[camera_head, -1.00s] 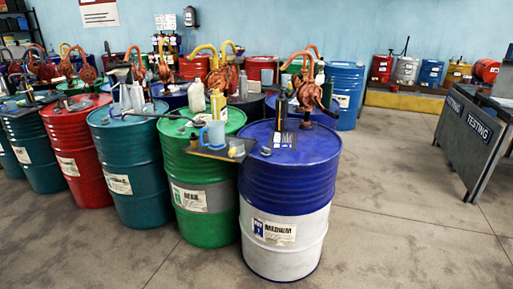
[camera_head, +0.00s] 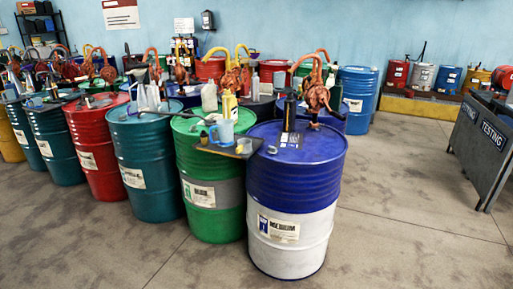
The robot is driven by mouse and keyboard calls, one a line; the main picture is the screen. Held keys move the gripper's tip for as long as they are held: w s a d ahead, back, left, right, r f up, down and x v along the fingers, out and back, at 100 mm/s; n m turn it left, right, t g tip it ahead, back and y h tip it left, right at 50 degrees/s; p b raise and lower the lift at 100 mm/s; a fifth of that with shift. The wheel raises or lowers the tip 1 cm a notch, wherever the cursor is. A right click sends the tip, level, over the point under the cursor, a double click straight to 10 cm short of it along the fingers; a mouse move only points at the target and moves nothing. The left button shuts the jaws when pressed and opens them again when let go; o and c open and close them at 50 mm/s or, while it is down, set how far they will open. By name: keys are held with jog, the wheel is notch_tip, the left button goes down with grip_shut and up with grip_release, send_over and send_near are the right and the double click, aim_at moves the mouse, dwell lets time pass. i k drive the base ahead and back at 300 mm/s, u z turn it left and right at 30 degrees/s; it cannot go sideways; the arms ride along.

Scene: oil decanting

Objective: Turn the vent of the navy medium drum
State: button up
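The navy medium drum (camera_head: 295,185) stands at the front of the row, with a navy upper half and a white lower half. Its label (camera_head: 277,229) reads MEDIUM. On its lid stand an orange hand pump (camera_head: 316,97), a dark bottle-like item (camera_head: 290,112) and a small card (camera_head: 291,140). A small dark fitting (camera_head: 272,150) sits at the lid's left front edge; I cannot tell whether it is the vent. My gripper is not in view.
A green drum (camera_head: 212,185) stands close on the left, with a dark tray (camera_head: 229,149) holding a blue jug (camera_head: 222,133) reaching toward the navy drum. Teal and red drums continue left. A TESTING bench (camera_head: 482,140) stands right. The floor in front and right is clear.

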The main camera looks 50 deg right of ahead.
aim_at(274, 150)
jog(key=u, duration=0.75)
jog(key=k, duration=0.9)
jog(key=z, duration=0.75)
jog(key=i, duration=1.05)
jog(key=u, duration=0.1)
